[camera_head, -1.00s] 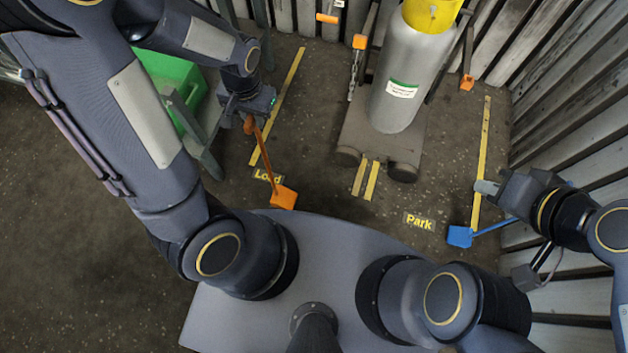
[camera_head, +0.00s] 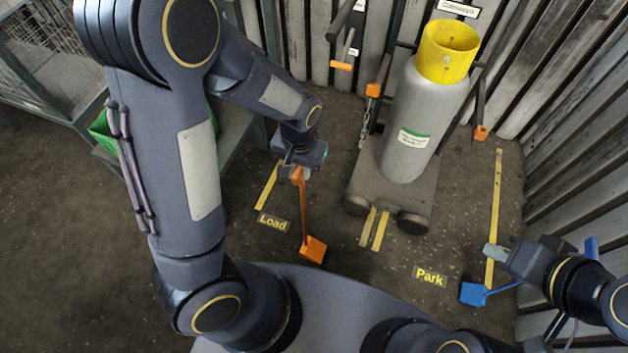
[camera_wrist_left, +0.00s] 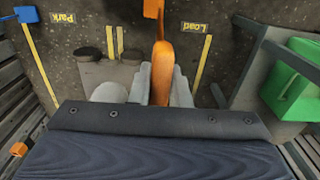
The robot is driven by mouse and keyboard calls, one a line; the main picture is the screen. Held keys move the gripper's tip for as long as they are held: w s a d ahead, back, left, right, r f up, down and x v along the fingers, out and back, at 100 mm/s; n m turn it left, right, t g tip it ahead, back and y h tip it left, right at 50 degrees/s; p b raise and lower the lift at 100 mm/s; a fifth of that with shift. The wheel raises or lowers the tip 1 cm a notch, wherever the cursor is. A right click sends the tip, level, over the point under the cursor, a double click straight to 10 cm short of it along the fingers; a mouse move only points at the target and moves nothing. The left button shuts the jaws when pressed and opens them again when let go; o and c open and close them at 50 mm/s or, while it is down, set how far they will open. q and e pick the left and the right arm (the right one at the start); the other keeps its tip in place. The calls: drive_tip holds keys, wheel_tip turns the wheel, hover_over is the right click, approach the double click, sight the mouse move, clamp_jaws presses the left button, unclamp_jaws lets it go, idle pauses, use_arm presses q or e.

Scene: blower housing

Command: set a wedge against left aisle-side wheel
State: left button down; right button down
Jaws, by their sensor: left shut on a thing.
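An orange wedge (camera_head: 313,249) on a long orange handle (camera_head: 304,210) is at the floor, right of the "Load" label. My left gripper (camera_head: 298,168) is shut on the handle's upper end. In the left wrist view the handle (camera_wrist_left: 162,72) runs between the grey fingers (camera_wrist_left: 161,88), and the wedge (camera_wrist_left: 153,8) is cut off at the top edge. The cart's left aisle-side wheel (camera_head: 356,205) is to the right of and beyond the wedge, with a gap between them. The right wheel (camera_head: 412,223) is clear. My right gripper (camera_head: 492,253) is beside a blue wedge (camera_head: 473,293); its grip is unclear.
The cart (camera_head: 380,185) carries a grey cylinder (camera_head: 408,125) with a yellow collar (camera_head: 447,52). Slatted walls stand behind and at right. A rack (camera_head: 235,140) with a green bin (camera_head: 103,132) is left. Floor before the wheels is bare, with yellow stripes.

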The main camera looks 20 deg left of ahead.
use_arm(q)
wheel_tip(320, 180, down, 7)
drive_tip(key=w+d+b, duration=0.1)
drive_tip(key=w+d, duration=0.1)
drive_tip(key=shift+d, duration=0.3)
drive_tip(key=shift+f+b, duration=0.15)
drive_tip(key=shift+b, duration=0.2)
drive_tip(key=c, duration=1.4)
unclamp_jaws()
drive_tip(key=shift+o, duration=0.2)
